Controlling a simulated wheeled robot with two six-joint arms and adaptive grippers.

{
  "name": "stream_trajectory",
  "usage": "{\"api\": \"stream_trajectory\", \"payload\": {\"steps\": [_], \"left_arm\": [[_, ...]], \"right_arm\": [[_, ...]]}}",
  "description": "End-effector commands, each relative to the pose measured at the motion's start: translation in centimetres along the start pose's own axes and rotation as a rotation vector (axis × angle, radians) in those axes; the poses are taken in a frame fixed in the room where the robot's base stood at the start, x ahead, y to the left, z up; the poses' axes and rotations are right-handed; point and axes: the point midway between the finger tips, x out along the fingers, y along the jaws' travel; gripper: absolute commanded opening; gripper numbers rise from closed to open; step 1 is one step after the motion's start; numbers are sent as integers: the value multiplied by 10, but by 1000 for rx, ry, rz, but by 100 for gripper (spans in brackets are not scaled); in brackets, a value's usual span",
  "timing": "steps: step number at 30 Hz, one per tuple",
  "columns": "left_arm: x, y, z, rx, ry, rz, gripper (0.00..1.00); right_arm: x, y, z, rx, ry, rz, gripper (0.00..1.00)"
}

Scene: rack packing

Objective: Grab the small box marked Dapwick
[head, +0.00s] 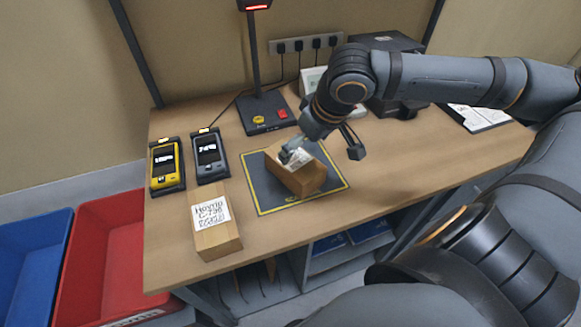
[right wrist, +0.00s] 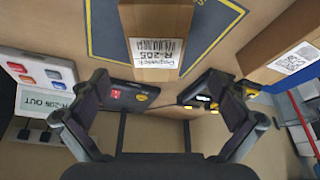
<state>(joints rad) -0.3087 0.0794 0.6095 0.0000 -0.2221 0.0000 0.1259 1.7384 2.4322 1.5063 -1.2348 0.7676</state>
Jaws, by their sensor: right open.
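The small box marked Dapwick (head: 306,181) is a brown carton lying on the dark mat with a yellow border (head: 264,199). In the right wrist view, the Dapwick box (right wrist: 158,73) shows a white label reading Dapwick R-205, at top centre beyond the fingers. My right gripper (head: 323,153) is open over the far side of the box. One finger overlaps the label in the head view, and the other is off to the right. In the right wrist view its open fingers (right wrist: 165,108) have nothing held between them. My left gripper is not in view.
A second carton (head: 218,242), with a handwritten label, lies left of the mat. Yellow (head: 165,166) and grey (head: 209,157) handhelds stand behind it. A scanner post (head: 255,65) rises behind the mat. Red (head: 97,255) and blue (head: 30,260) bins stand left of the table (head: 165,270).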

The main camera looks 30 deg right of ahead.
Motion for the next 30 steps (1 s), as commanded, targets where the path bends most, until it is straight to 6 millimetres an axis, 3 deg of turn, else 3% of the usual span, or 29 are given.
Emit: {"api": "stream_trajectory", "payload": {"steps": [9, 15, 23, 30], "left_arm": [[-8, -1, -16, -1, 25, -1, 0], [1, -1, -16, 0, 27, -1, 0], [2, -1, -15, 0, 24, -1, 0], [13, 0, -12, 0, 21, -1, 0]], "right_arm": [[24, 2, 1, -4, -10, 9, 100], [48, 2, 1, -2, -4, 6, 100], [53, 1, 0, -1, -1, 1, 100], [92, 7, 0, -5, -7, 5, 100]]}}
